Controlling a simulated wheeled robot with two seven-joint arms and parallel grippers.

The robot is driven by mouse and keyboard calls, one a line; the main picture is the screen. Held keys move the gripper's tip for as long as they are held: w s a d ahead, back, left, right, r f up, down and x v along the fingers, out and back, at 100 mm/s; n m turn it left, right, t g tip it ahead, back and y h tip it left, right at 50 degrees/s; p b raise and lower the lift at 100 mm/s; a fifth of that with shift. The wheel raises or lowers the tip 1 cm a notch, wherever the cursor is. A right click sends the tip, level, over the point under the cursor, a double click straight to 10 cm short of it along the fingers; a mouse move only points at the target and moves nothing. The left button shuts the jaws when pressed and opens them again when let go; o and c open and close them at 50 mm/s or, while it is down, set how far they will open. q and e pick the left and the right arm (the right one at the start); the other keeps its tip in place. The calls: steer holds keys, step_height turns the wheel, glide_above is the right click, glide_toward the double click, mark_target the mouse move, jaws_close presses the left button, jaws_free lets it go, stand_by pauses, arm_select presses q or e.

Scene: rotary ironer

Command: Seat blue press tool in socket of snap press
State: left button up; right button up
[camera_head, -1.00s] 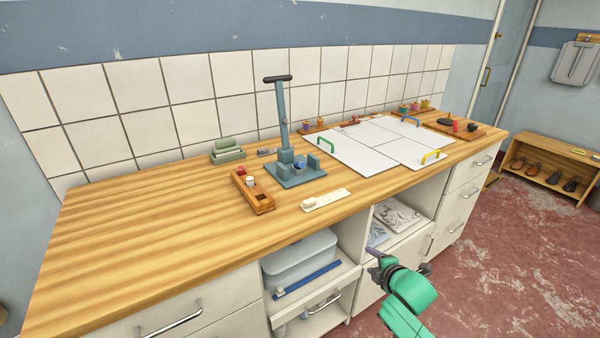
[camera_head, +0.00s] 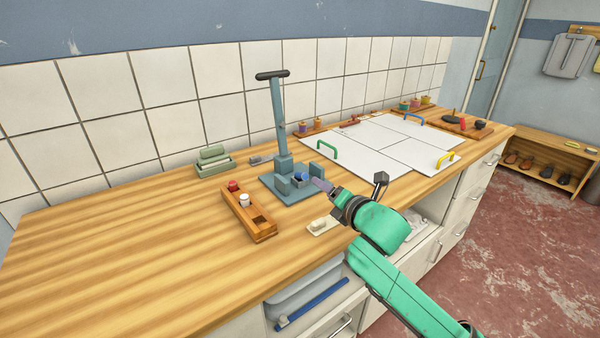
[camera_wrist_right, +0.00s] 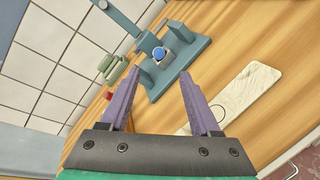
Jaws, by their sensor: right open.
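The teal snap press (camera_head: 279,120) stands on the bench, its long lever upright with a dark crossbar handle. The blue press tool (camera_head: 302,177) is at the press's base, between its blocks. In the right wrist view, the blue tool (camera_wrist_right: 159,53) shows as a round blue top in a pale holder on the press's base plate (camera_wrist_right: 185,70); I cannot tell how deep it sits. My right gripper (camera_wrist_right: 160,78) is open and empty, its purple fingers pointing toward the blue tool, apart from it. In the head view it is right of the press. My left gripper is not in view.
A wooden rack (camera_head: 240,212) left of the press holds a red and a white-topped tool and has an empty hole. A pale strip (camera_wrist_right: 240,98) lies in front of the press. White boards (camera_head: 375,145) with coloured handles lie right. The left bench is clear.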

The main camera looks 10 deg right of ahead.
mark_target(305, 177)
steer(key=x, duration=0.4)
steer(key=shift+w+a, duration=0.1)
steer(key=p+x, duration=0.1)
steer(key=x, duration=0.4)
steer(key=shift+w+a+f, duration=0.1)
steer(key=shift+w+a, duration=0.1)
steer(key=shift+w, duration=0.15)
steer(key=shift+w+f, duration=0.1)
steer(key=shift+w, duration=0.1)
steer(key=shift+s, duration=0.1)
steer(key=shift+c, duration=0.8)
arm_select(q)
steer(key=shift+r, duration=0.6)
arm_select(e)
jaws_close()
